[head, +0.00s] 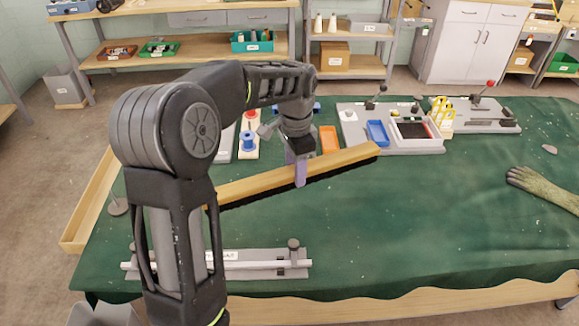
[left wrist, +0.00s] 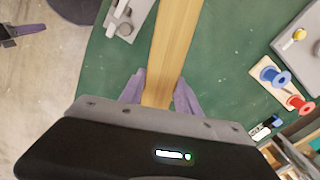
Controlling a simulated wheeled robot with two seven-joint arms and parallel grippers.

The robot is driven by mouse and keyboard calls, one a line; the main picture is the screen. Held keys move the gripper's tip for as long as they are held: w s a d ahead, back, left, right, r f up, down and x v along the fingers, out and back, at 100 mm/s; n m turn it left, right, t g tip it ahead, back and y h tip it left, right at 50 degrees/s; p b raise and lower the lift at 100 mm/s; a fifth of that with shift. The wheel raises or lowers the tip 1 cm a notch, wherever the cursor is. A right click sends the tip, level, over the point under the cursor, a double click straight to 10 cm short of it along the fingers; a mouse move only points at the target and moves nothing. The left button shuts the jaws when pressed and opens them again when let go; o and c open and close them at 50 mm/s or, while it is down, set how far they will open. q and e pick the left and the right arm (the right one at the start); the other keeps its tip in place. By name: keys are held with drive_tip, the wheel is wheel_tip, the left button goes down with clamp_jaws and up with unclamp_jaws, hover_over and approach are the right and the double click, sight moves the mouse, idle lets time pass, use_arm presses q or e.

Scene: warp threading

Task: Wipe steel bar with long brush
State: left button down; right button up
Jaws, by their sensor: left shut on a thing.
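The long brush (head: 340,161) has a pale wooden back and dark bristles facing down. My left gripper (head: 300,172) is shut on it near the middle and holds it slantwise over the green table, its right end farther back. In the left wrist view, the wooden back (left wrist: 174,50) runs up between the purple fingers of my left gripper (left wrist: 159,92). The steel bar (head: 255,265) lies level in a grey fixture at the table's near left, apart from the brush. My forearm hides part of the brush's left end.
Spools (head: 248,140) stand on a board behind the brush. An orange tray (head: 328,139) and grey stations (head: 405,140) line the back of the table. A furry arm-like object (head: 540,187) lies at the right. The green cloth (head: 400,230) is clear at centre front.

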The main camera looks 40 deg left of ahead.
use_arm(q)
drive_tip(key=w+d+f+n+b, duration=0.1)
drive_tip(key=d+f+n+b, duration=0.1)
drive_tip(key=d+f, duration=0.2)
drive_tip(key=d+f+n+b, duration=0.2)
drive_tip(key=d+f+b, duration=0.1)
drive_tip(key=d+f, duration=0.2)
drive_tip(key=w+d+f+n+b, duration=0.1)
drive_tip(key=d+f+n+b, duration=0.1)
drive_tip(key=d, duration=0.4)
drive_tip(key=shift+w+f+b, duration=0.15)
drive_tip(key=shift+f+b, duration=0.25)
drive_tip(key=shift+f, duration=0.2)
drive_tip(key=shift+w+f+b, duration=0.15)
drive_tip(key=shift+f+b, duration=0.2)
drive_tip(key=shift+f, duration=0.2)
drive_tip(key=shift+d+f, duration=0.2)
drive_tip(key=shift+d, duration=0.25)
drive_tip(key=shift+r, duration=0.2)
